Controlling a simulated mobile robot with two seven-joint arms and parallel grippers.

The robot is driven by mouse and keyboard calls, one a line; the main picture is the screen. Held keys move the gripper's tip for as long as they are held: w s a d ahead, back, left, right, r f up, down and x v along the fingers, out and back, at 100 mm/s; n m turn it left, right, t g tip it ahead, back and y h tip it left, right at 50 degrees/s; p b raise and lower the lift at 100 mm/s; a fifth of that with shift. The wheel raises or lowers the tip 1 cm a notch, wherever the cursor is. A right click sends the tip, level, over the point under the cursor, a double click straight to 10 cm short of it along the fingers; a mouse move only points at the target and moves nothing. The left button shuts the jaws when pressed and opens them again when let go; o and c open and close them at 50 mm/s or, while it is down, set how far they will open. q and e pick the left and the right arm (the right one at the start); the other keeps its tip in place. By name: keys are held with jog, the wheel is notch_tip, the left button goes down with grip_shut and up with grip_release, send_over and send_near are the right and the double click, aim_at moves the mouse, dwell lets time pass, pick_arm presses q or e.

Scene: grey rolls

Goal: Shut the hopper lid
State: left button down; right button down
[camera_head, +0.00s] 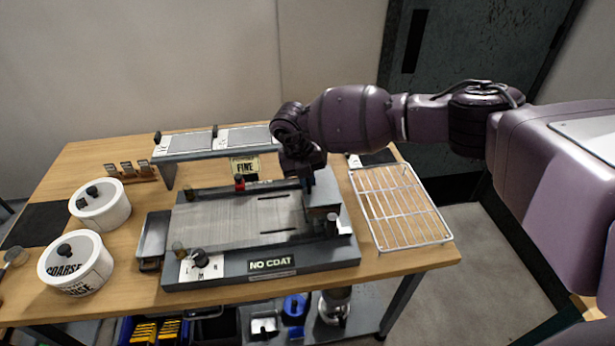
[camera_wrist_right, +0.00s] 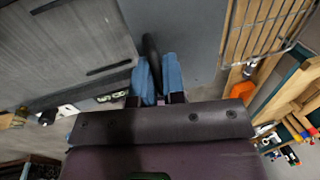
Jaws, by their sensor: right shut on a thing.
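The hopper appears to be the grey box (camera_head: 324,193) at the right end of the flat grey machine (camera_head: 215,222) marked "NO COAT". My right gripper (camera_head: 308,182) is over it and hides part of its top. In the right wrist view, the blue fingertips (camera_wrist_right: 160,80) are shut on a black curved handle (camera_wrist_right: 151,47). The handle lies against a plain grey panel (camera_wrist_right: 180,30), which looks like the hopper lid. I cannot tell how far the lid is tilted. My left gripper is not in view.
A wire rack (camera_head: 399,205) lies right of the machine. A raised grey shelf (camera_head: 190,144) stands behind it. Two white tubs, one in front (camera_head: 76,263) labelled "COARSE" and one behind (camera_head: 100,204), stand at the left. A dark door (camera_head: 455,60) is behind my right arm.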

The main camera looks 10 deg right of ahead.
jog(key=shift+s+f, duration=0.1)
jog(key=shift+f, duration=0.05)
jog(key=c, duration=1.3)
grip_release()
jog(key=shift+c, duration=0.2)
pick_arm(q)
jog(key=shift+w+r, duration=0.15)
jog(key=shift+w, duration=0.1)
pick_arm(e)
jog(key=shift+o, duration=0.5)
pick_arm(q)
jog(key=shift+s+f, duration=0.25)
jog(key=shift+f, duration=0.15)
pick_arm(e)
jog(key=v, duration=1)
jog(key=shift+r, duration=0.4)
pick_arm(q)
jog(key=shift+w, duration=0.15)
pick_arm(e)
jog(key=shift+a, duration=0.1)
